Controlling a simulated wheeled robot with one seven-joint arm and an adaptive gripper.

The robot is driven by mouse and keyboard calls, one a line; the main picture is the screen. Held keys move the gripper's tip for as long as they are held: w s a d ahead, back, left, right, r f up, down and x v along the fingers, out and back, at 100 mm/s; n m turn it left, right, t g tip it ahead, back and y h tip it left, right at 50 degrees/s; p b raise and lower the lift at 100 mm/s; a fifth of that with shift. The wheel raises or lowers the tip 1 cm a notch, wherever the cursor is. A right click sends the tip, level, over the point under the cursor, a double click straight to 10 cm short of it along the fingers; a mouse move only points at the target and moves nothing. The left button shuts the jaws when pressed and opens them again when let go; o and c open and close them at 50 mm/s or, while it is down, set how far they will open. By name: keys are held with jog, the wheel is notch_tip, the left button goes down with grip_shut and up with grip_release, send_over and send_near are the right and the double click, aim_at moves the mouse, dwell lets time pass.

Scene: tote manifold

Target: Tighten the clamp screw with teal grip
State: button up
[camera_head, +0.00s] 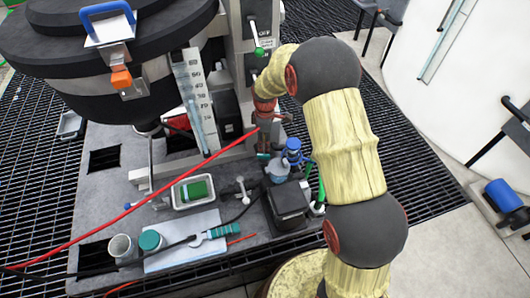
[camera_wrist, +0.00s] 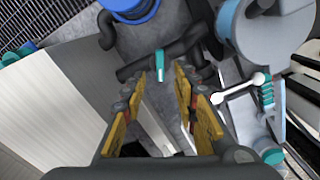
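A small teal grip (camera_wrist: 160,64), which appears to be that of the clamp screw, sits on a dark bar at the upper middle of the wrist view. My gripper (camera_wrist: 158,82) is open. Its two yellow-padded fingers stand apart, just below the grip in the picture, with nothing visible held between them. In the head view my gripper (camera_head: 264,140) points down over the grey bench, close to a small teal part (camera_head: 263,156). I cannot tell whether the fingers touch the grip. The rest of the screw is hidden or too small to make out.
A blue-capped container (camera_head: 293,149) and a black box (camera_head: 288,204) stand close by. A teal-handled wrench (camera_head: 216,233) lies on a pale plate in front. A tray with a green block (camera_head: 195,189) is left. A red cable (camera_head: 168,187) crosses the bench.

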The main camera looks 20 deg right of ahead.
aim_at(265, 155)
notch_tip(265, 155, down, 7)
jog(key=shift+r+b, duration=0.1)
jog(key=shift+b, duration=0.65)
jog(key=shift+c, duration=1.2)
grip_shut()
